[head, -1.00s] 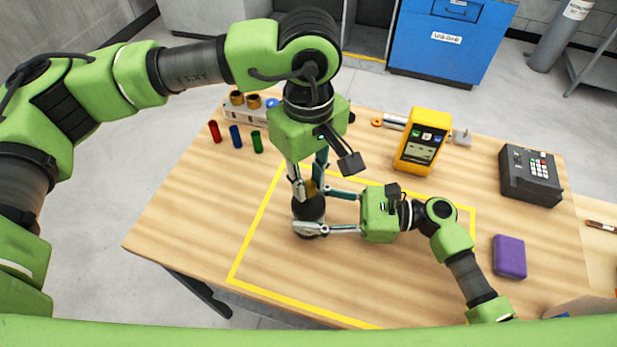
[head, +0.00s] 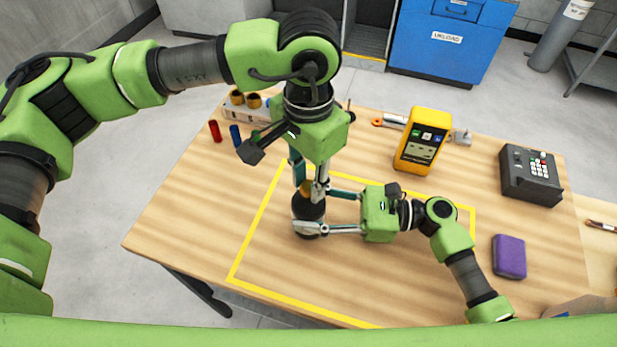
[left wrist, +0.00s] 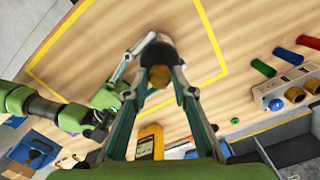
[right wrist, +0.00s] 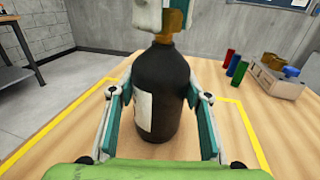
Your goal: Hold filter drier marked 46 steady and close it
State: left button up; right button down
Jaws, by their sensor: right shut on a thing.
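The filter drier is a black bottle-shaped body (right wrist: 165,95) with a pale label at its left side in the right wrist view; no number is readable. Its amber cap (right wrist: 173,22) sits on top, also seen in the left wrist view (left wrist: 160,77). The drier stands upright on the table. My right gripper (head: 308,212) is shut on the body from the side, one finger on each side. My left gripper (head: 312,188) points down from above, its fingers on either side of the cap. In the left wrist view they look spread, with small gaps to the cap.
A yellow line (head: 253,228) frames the work area. Red (head: 215,131) and blue (head: 235,135) cylinders and a holder block (head: 240,118) stand behind left. A yellow meter (head: 422,140), a black keypad device (head: 530,175) and a purple block (head: 509,257) lie to the right. The front-left table is clear.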

pick_arm(q)
jog(key=shift+o, duration=0.5)
jog(key=shift+r, duration=0.15)
pick_arm(e)
jog(key=shift+f, duration=0.1)
pick_arm(q)
jog(key=shift+r, duration=2.15)
jog(key=shift+c, duration=0.3)
